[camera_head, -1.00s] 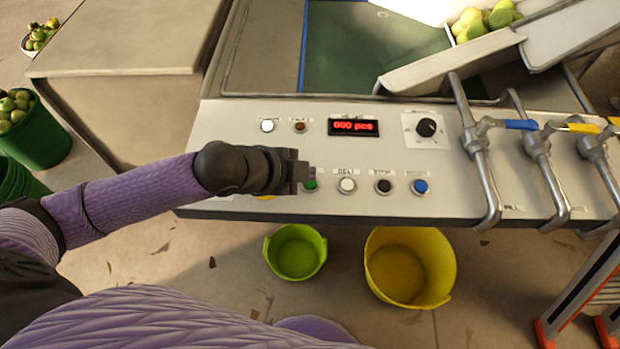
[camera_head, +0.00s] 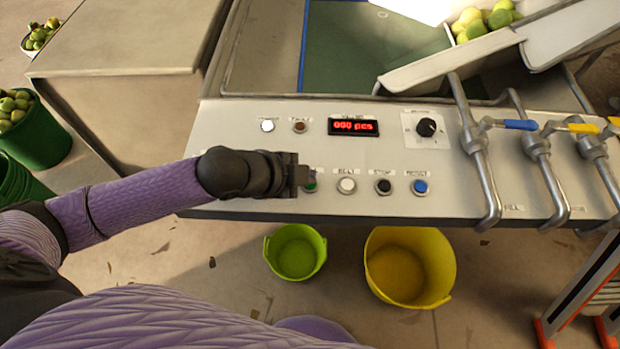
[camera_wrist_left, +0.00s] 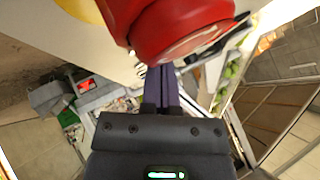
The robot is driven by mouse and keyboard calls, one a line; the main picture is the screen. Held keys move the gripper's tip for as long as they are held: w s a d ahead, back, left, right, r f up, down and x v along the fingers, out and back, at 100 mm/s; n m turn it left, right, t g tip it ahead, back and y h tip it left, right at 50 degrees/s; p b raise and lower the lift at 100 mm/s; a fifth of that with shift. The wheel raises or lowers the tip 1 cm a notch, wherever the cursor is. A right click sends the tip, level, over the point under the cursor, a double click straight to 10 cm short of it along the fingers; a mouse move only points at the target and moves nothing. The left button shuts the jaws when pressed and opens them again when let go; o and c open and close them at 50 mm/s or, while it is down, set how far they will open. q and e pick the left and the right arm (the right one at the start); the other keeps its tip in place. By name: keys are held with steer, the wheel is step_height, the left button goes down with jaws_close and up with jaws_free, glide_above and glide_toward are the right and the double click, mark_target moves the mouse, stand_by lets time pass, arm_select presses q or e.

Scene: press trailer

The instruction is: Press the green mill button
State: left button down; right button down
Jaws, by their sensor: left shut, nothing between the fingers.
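The green button (camera_head: 311,187) is on the pale control panel, at the left of the lower row, partly hidden by my left gripper. My left gripper (camera_head: 308,176) is shut and empty, with its tips right at the green button. I cannot tell whether they touch it. In the left wrist view the shut fingers (camera_wrist_left: 161,88) point away from the camera, and the green button cannot be made out. My right gripper is not in view.
A large red knob (camera_wrist_left: 180,25) fills the top of the left wrist view, close to the fingers. White (camera_head: 346,186), black (camera_head: 383,187) and blue (camera_head: 420,187) buttons sit to the right. A red display (camera_head: 353,127) is above. Pipes with valve levers (camera_head: 482,150) stand farther right.

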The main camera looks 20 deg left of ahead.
arm_select(q)
steer(key=shift+f, duration=0.1)
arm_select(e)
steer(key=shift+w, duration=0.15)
arm_select(q)
steer(key=shift+f, duration=0.25)
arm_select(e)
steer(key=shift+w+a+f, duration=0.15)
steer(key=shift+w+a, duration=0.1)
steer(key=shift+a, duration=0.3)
arm_select(q)
steer(key=shift+r+p, duration=0.9)
steer(key=shift+p, duration=0.1)
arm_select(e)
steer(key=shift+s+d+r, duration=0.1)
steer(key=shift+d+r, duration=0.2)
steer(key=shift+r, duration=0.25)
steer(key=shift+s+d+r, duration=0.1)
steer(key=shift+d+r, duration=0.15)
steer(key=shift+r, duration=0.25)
arm_select(q)
steer(key=shift+f, duration=0.1)
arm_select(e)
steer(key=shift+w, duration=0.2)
